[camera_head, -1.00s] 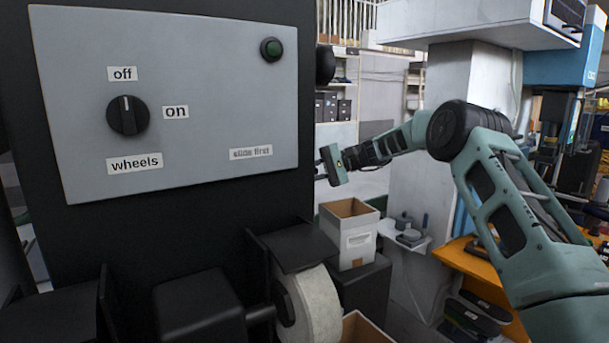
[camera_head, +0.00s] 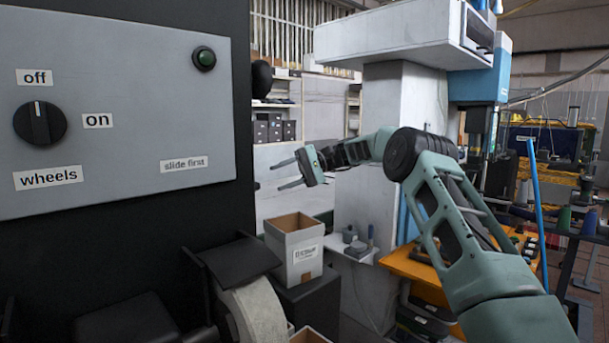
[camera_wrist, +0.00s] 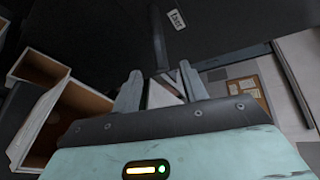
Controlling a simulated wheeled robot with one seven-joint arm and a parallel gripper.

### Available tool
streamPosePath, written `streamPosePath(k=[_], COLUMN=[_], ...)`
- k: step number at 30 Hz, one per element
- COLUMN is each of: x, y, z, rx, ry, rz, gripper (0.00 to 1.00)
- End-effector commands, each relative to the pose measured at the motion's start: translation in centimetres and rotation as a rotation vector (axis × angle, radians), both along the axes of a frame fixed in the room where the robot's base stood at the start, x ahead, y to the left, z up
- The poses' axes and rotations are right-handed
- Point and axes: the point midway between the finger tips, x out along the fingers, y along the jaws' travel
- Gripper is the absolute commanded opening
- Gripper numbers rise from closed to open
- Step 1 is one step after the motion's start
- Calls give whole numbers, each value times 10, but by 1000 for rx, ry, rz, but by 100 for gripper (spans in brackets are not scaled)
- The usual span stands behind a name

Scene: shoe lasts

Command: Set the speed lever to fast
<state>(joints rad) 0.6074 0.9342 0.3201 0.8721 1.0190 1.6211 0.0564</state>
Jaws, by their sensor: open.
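I cannot make out a speed lever in either view. The grey control panel (camera_head: 120,110) at the left of the head view carries a black rotary knob (camera_head: 40,123) with "off", "on" and "wheels" labels, its white mark pointing up. In the wrist view my gripper's fingers (camera_wrist: 160,88) are spread, with a dark surface beyond bearing a small label (camera_wrist: 176,19), hard to read.
An open white box (camera_head: 300,262) stands below my gripper; open boxes (camera_wrist: 60,110) also show at the wrist view's left. A pale wheel (camera_head: 258,312) is under a dark guard at the bottom. A white and blue machine (camera_head: 400,130) stands behind my arm.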

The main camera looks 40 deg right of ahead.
Motion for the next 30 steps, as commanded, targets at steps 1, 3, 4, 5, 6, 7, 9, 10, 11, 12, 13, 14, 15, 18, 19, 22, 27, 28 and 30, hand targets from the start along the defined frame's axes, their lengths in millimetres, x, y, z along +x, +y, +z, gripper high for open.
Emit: streamPosePath(k=[1,3,4,5,6,7,9,10,11,12,13,14,15,18,19,22,27,28,30], x=[-3,-6,-7,-9,-10,-11,-13,-13,-14,-15,-15,-16,-16,-16,-16,-16,-16,-16,-16], y=[-13,-27,-32,-37,-43,-47,-54,-56,-59,-61,-62,-63,-64,-65,-65,-64,-64,-64,-64], z=[0,5,7,9,11,13,15,16,17,17,18,18,18,19,19,18,18,18,18], rx=[-1,-1,-1,0,0,0,0,1,1,0,0,0,-1,-1,-1,-1,-1,-1,-1], ry=[-2,-2,-2,-2,-2,-2,-1,0,0,1,0,0,0,1,1,1,1,1,1], rz=[-4,-4,-4,-3,-2,-2,-1,-1,-1,0,0,0,0,0,0,0,0,0,0], gripper=[43,43,43,43,43,43,43,43,43,43,43,43,43,43,43,43,43,43,43])
